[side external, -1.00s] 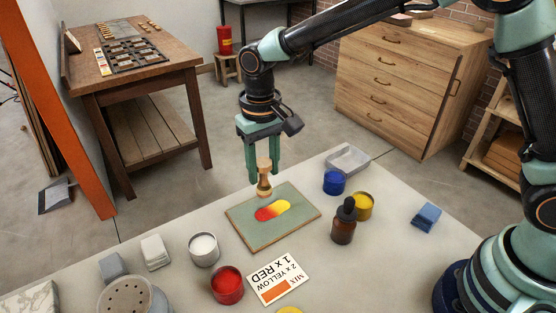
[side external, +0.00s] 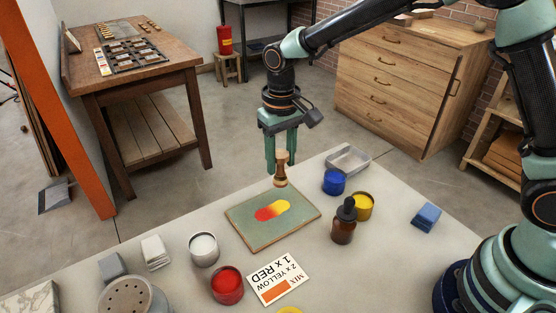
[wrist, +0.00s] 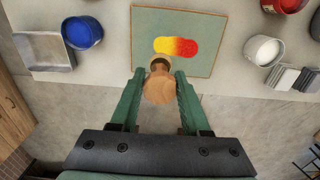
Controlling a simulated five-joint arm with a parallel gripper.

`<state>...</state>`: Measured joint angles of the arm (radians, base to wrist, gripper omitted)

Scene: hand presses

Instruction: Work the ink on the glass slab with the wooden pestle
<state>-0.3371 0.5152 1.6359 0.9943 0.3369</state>
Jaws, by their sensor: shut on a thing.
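My gripper (side external: 283,158) is shut on the wooden pestle (side external: 281,170) and holds it upright over the far edge of the glass slab (side external: 262,236). The pestle's top (wrist: 159,90) shows between the fingers (wrist: 157,84) in the wrist view. On the slab (wrist: 200,20) lies the ink (side external: 272,210), red at one end and yellow at the other, with an orange blend between. The ink also shows in the wrist view (wrist: 176,47), just beyond the pestle. I cannot tell whether the pestle's foot touches the slab.
A dropper bottle (side external: 343,222), a yellow pot (side external: 361,208), a blue pot (side external: 334,182) and a metal tray (side external: 348,160) stand right of the slab. A white pot (side external: 204,250), a red pot (side external: 227,286) and a mix card (side external: 278,279) lie in front.

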